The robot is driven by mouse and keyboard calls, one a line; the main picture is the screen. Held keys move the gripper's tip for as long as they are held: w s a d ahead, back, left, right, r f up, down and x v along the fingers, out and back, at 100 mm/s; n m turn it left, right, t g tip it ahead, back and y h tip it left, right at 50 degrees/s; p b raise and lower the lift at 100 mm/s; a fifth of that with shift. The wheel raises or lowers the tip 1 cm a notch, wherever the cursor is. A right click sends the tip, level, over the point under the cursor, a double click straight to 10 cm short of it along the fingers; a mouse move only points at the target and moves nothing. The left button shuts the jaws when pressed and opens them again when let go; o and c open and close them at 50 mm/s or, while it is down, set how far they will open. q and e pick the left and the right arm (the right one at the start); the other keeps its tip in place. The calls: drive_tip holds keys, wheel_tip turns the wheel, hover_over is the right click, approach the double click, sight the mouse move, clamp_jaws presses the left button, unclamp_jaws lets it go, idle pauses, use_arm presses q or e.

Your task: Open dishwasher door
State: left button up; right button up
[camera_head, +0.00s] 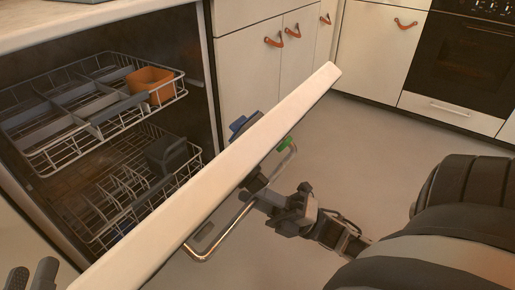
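The dishwasher door (215,190) is partly open, its pale edge running diagonally across the middle of the head view. Its metal bar handle (222,238) is on the outer face. My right gripper (262,190) is at the handle on the outer side of the door, with its finger end partly hidden by the bar and door. I cannot tell whether it grips the bar. My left gripper (31,277) shows only as two dark fingertips at the lower left corner, spaced apart and empty, away from the door.
Inside the dishwasher, the upper rack (92,110) holds an orange container (150,84) and the lower rack (110,205) holds a dark item (168,154). White cabinets (250,70) and an oven (465,60) stand behind. The grey floor (365,140) beyond the door is clear.

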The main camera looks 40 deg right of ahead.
drive_tip(key=shift+r, duration=0.1)
idle(0.3)
use_arm(q)
drive_tip(key=shift+w+r+m, duration=0.15)
drive_tip(key=shift+r+m, duration=0.15)
use_arm(e)
drive_tip(key=v, duration=1.6)
drive_tip(key=shift+w, duration=0.15)
